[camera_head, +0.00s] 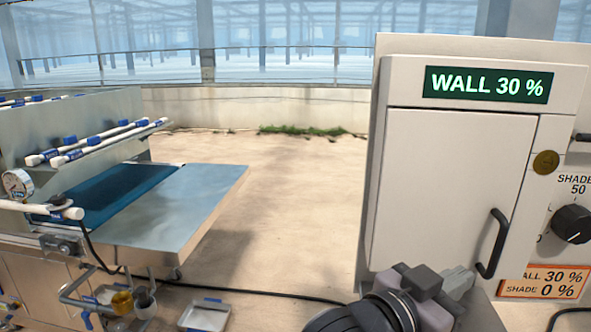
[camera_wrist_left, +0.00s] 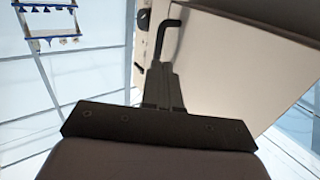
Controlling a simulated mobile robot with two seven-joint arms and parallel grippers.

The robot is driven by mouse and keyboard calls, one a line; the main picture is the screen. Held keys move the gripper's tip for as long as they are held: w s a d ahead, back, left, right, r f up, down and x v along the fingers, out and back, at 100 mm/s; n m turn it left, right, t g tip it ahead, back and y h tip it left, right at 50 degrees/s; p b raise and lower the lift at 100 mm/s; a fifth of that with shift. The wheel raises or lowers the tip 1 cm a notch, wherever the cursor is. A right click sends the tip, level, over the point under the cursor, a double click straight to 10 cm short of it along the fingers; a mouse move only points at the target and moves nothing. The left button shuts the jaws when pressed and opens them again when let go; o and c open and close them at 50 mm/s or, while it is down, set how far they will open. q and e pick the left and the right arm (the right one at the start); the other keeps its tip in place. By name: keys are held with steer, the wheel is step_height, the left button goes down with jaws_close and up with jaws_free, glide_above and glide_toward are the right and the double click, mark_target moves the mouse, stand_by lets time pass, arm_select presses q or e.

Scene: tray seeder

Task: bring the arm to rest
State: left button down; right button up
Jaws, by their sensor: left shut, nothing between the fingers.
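My left gripper (camera_head: 459,281) is at the bottom of the head view, in front of the lower part of a pale cabinet door (camera_head: 450,180). Its fingers are together with nothing between them. The black door handle (camera_head: 492,243) is just right of and above the fingertips. In the left wrist view the gripper (camera_wrist_left: 163,68) points toward the handle (camera_wrist_left: 170,38); whether they touch I cannot tell. The door looks closed. My right gripper is in neither view.
A green sign (camera_head: 487,85) reads WALL 30 %. A black knob (camera_head: 572,224) sits right of the door, above an orange-framed label (camera_head: 543,282). A seeder machine with a metal table (camera_head: 175,215) stands at left. A black cable (camera_head: 250,292) crosses the open floor (camera_head: 290,210).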

arm_select(q)
steer(key=w+a+f+n+t+y, duration=0.1)
steer(key=w+a+f+y, duration=0.35)
steer(key=a, duration=0.65)
steer(key=w+a+f+t+y, duration=0.15)
steer(key=w+a+f, duration=0.35)
steer(key=a+f, duration=0.5)
steer(key=w+a+f+n+t+y, duration=0.1)
steer(key=w+a+f+y, duration=0.35)
steer(key=a, duration=0.85)
steer(key=s+a+f+n+g, duration=0.15)
steer(key=s+a+f, duration=0.45)
steer(key=s+f, duration=0.6)
steer(key=s+a+f+n+g+y, duration=0.1)
steer(key=s+a+f+y, duration=0.1)
steer(key=s+a+f, duration=0.45)
steer(key=s+a+f+n+y, duration=0.1)
steer(key=s+a, duration=0.3)
steer(key=s, duration=0.6)
steer(key=d+r+n+t, duration=0.1)
steer(key=d+n, duration=0.3)
steer(key=d, duration=0.5)
steer(key=shift+w+d, duration=0.3)
steer(key=shift+d, duration=0.1)
steer(key=shift+n, duration=0.25)
